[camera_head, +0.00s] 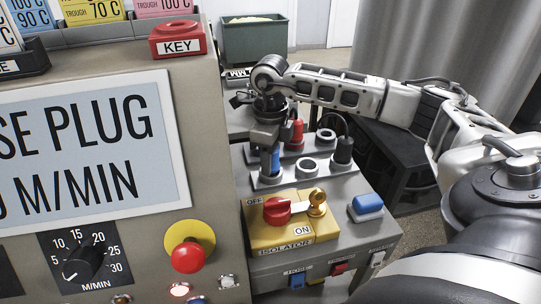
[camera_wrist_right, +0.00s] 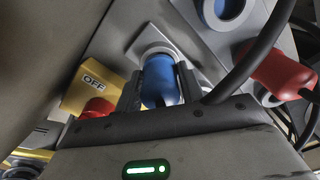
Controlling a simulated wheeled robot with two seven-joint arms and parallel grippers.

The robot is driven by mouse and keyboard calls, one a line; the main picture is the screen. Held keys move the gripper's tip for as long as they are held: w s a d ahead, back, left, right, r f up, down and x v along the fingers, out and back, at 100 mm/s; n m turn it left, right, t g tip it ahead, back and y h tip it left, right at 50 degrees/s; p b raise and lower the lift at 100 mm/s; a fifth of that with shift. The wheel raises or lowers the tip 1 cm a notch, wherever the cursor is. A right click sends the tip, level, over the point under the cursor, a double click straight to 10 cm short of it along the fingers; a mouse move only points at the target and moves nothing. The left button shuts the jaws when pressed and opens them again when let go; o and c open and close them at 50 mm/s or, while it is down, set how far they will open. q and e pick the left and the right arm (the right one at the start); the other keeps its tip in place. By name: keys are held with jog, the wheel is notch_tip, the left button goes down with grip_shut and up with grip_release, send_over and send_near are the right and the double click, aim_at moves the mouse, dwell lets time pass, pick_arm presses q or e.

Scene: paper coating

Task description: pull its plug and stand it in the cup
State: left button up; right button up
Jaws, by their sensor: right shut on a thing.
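My right gripper (camera_head: 268,146) points down over the back left of the grey box and is shut on a blue plug (camera_head: 270,162). In the right wrist view the blue plug (camera_wrist_right: 160,82) sits between the two fingers, its front end at a pale round socket (camera_wrist_right: 155,50). I cannot tell how deep it sits. A red plug (camera_head: 297,130) and a black plug (camera_head: 343,150) stand upright in other places. Two round cup-like openings, one at the back (camera_head: 325,135) and one in front (camera_head: 308,167), hold no plug. My left gripper is not in view.
A yellow isolator plate (camera_head: 295,238) with a red switch and a key is in front of the plugs. A blue button (camera_head: 367,205) sits to its right. The machine panel (camera_head: 210,130) rises close on the left. Black cables loop near the plugs.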

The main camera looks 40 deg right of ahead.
jog(key=shift+f, duration=0.4)
jog(key=o, duration=1.1)
notch_tip(320, 180, up, 16)
dwell(0.3)
